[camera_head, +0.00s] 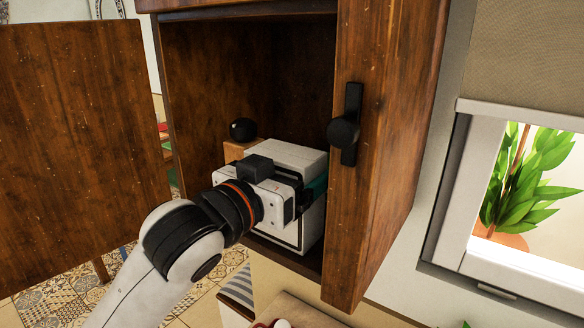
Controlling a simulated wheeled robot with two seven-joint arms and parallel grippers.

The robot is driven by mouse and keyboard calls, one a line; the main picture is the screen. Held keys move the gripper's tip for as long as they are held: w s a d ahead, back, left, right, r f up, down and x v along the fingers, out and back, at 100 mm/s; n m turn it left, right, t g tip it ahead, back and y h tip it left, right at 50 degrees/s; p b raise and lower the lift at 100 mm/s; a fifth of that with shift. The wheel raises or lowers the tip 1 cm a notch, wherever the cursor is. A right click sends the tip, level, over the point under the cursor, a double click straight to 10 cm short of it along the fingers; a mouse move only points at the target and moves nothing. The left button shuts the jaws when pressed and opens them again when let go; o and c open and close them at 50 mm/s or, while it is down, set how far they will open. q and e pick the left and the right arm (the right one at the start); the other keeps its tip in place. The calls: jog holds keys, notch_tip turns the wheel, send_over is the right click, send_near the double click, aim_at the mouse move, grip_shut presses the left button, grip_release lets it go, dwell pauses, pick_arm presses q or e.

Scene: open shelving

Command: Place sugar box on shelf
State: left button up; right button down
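A white box (312,222) with a dark line near its lower edge stands upright inside the open wooden cabinet, on its floor; I take it to be the sugar box. My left gripper (306,195) reaches in from the lower left and is right up against the near side of the box. The gripper body covers much of the box. Its fingertips are mostly hidden, so I cannot tell whether they are closed on the box. A dark teal patch shows beside the fingers. My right gripper is not in view.
The cabinet's left door (75,150) and right door (385,140) stand open on either side of the arm. The right door has a black handle (345,130). A black round knob (242,129) shows behind the gripper. A window (530,200) with a plant is at right.

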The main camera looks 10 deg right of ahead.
pick_arm(q)
jog(key=o, duration=1.1)
jog(key=shift+w+d+f, duration=0.1)
jog(key=shift+f, duration=0.05)
jog(key=b+v, duration=0.3)
jog(key=v, duration=0.9)
jog(key=shift+r, duration=0.2)
